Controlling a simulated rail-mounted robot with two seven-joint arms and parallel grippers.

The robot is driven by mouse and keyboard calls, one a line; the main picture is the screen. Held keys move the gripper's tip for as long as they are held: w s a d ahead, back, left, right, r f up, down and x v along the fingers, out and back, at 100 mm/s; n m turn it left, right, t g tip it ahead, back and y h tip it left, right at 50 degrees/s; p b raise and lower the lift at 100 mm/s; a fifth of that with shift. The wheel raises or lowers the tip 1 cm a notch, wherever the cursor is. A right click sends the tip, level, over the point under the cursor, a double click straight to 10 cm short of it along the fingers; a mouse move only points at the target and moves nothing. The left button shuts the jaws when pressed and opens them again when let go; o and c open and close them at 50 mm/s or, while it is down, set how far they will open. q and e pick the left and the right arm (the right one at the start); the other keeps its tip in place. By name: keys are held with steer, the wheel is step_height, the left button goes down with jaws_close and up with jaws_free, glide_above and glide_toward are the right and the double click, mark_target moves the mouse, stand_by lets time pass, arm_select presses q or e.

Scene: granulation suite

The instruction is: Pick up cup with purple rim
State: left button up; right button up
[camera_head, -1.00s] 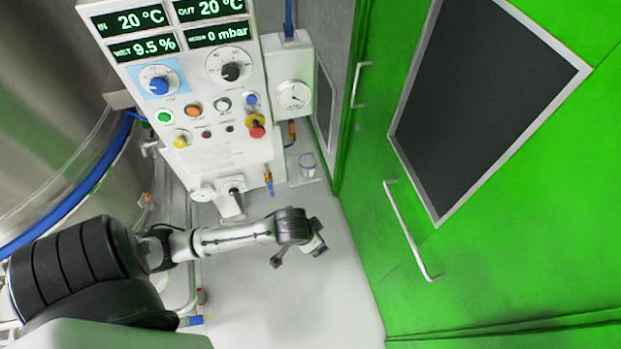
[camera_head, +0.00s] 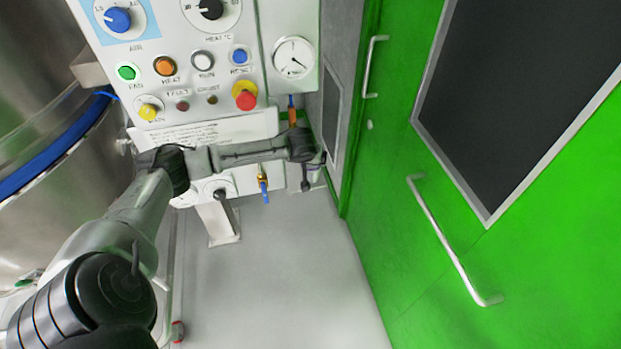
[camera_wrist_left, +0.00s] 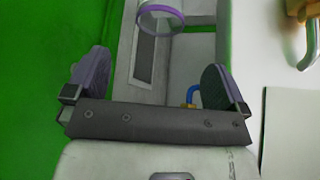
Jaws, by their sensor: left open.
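The cup with the purple rim (camera_wrist_left: 161,20) shows at the top of the left wrist view as a clear cup seen from an angle. It lies beyond the fingertips and apart from them, roughly centred between the two fingers. My left gripper (camera_wrist_left: 157,80) is open and empty. In the head view my left gripper (camera_head: 314,172) is at the foot of the panel near the green door, and the wrist and fingers hide most or all of the cup there. My right gripper is in neither view.
A control panel (camera_head: 190,95) with knobs, buttons and a gauge (camera_head: 294,57) stands behind my left arm. A blue-handled valve (camera_head: 263,185) hangs close to the forearm. A green door (camera_head: 400,240) with handles is on the right. The grey floor (camera_head: 285,265) below is clear.

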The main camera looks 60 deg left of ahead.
arm_select(q)
steer(key=b, duration=0.3)
glide_toward(312, 167)
steer(key=b+x, duration=0.2)
steer(key=shift+w+a+f+b, duration=0.1)
steer(key=shift+w+f+b, duration=0.1)
steer(key=shift+b, duration=0.1)
steer(key=shift+b+x, duration=0.35)
steer(key=shift+x, duration=0.4)
steer(key=shift+a, duration=0.1)
steer(key=c, duration=0.6)
steer(key=shift+c, duration=1.3)
steer(key=shift+r, duration=0.1)
